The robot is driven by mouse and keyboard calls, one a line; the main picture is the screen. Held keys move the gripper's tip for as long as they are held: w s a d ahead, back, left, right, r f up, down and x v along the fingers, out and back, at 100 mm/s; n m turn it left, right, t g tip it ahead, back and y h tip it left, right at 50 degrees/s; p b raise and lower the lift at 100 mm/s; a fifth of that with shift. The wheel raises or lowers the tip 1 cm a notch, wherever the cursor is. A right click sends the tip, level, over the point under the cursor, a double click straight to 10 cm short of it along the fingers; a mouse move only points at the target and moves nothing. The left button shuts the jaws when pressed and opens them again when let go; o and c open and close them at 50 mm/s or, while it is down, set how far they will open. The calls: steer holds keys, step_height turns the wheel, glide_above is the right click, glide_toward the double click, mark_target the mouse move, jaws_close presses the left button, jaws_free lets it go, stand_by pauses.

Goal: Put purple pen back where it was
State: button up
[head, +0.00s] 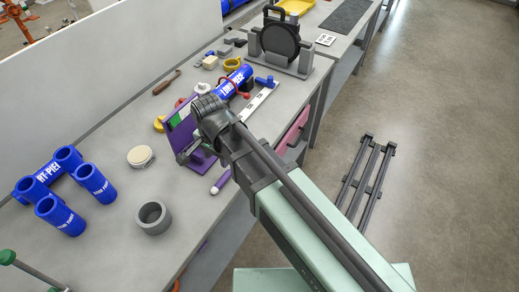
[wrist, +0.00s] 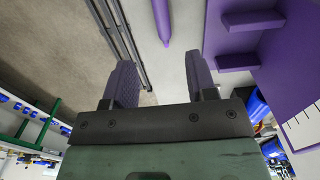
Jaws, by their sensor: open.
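The purple pen (head: 220,181) shows near the front edge of the bench, just below my wrist, with a pale end. In the wrist view the purple pen (wrist: 162,20) points toward me, in the gap between my fingers and beyond their tips. My gripper (wrist: 159,58) is open and holds nothing. In the head view it is partly hidden by my wrist, beside a purple stand (head: 180,124). The stand's panel and its small ledges (wrist: 251,20) fill the right of the wrist view. I cannot tell how the pen is supported.
A grey ring (head: 153,217), a pale round disc (head: 140,156) and blue pipe fittings (head: 61,214) stand to the left on the bench (head: 112,235). A blue pipe (head: 236,80) lies behind my wrist. A dark floor rack (head: 364,180) is to the right.

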steer(key=d+n, duration=0.6)
steer(key=d, duration=2.2)
steer(key=shift+s+d+f, duration=0.2)
steer(key=shift+s+d, duration=0.05)
steer(key=shift+d, duration=0.15)
